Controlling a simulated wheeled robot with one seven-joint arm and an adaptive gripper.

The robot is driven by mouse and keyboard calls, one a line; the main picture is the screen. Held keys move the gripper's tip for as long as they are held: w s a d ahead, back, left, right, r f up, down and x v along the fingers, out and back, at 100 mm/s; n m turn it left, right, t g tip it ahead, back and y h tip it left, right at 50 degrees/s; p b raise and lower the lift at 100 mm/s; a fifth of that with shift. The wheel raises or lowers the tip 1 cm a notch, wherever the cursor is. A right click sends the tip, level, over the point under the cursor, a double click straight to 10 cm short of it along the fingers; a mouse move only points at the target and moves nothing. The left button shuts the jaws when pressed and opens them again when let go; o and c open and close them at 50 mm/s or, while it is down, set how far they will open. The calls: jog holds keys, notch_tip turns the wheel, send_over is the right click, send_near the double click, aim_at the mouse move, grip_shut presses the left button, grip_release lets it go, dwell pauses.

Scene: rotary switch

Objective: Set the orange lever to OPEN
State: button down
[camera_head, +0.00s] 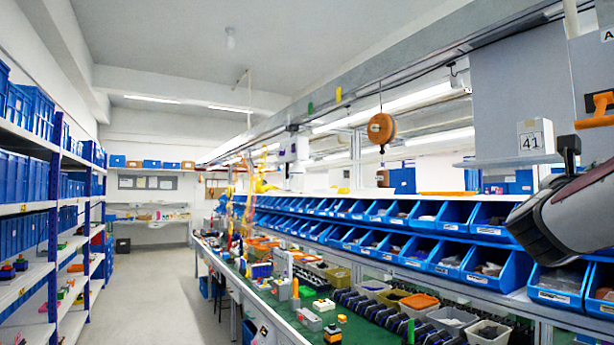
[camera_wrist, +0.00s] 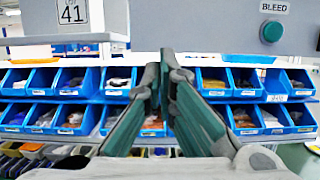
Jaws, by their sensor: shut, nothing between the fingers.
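The orange lever (camera_head: 597,112) sits at the right edge of the head view, over a dark plate on a light grey panel (camera_head: 592,65). Its handle lies roughly level, and the frame edge cuts it off. No OPEN mark is legible. The lever does not show in the wrist view. My gripper (camera_wrist: 162,68) is shut and empty, its dark green fingers pointing forward below the grey panel that bears a teal button (camera_wrist: 272,31) labelled BLEED. Part of my arm shows in the head view, below and left of the lever, apart from it.
Rows of blue bins (camera_head: 445,258) run behind my arm above a green bench. The aisle floor (camera_head: 170,300) is clear.

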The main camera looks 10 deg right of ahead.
aim_at(600, 110)
jog(key=shift+w+d+r+p, duration=0.1)
jog(key=shift+d+r+p, duration=0.2)
jog(key=shift+r+p, duration=0.4)
jog(key=shift+w+d+r+p, duration=0.2)
jog(key=shift+r+p, duration=0.25)
jog(key=shift+r, duration=0.35)
jog(key=shift+w+d+r+p, duration=0.1)
jog(key=shift+d+r+p, duration=0.25)
jog(key=shift+r+p, duration=0.35)
jog(key=shift+r, duration=0.15)
jog(key=shift+s+a+r+y, duration=0.2)
jog(key=shift+a+y, duration=0.1)
jog(key=shift+y, duration=0.1)
